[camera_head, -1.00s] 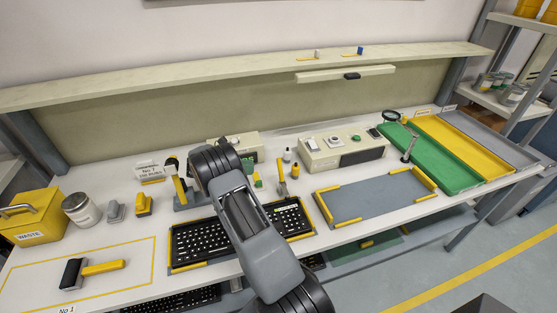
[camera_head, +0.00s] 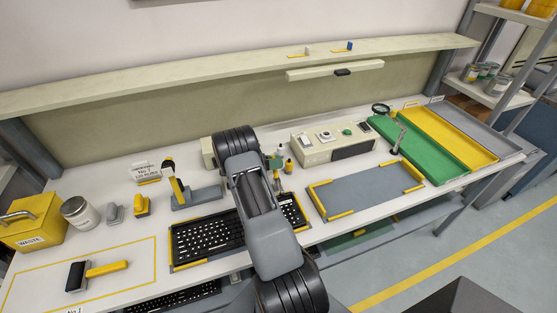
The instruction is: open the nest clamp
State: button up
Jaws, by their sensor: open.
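The nest holds a black keyboard (camera_head: 205,238) inside a dark frame with yellow edge pieces. A small upright yellow-handled part (camera_head: 277,181), which looks like the nest clamp, stands at the keyboard's back edge, just right of my arm. It is small and partly crowded by other items, so I cannot tell whether it is open or closed. My arm reaches up over the right part of the keyboard and hides some of it. My gripper is hidden behind my own arm links.
A grey stand with a yellow handle (camera_head: 178,190) is left of my arm. A control box (camera_head: 335,145) and small bottles (camera_head: 289,166) stand behind the nest. An empty grey mat (camera_head: 365,190) lies right, near green (camera_head: 430,150) and yellow (camera_head: 447,138) trays.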

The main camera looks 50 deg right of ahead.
jog(key=shift+s+d, duration=0.35)
jog(key=shift+c, duration=0.4)
grip_shut()
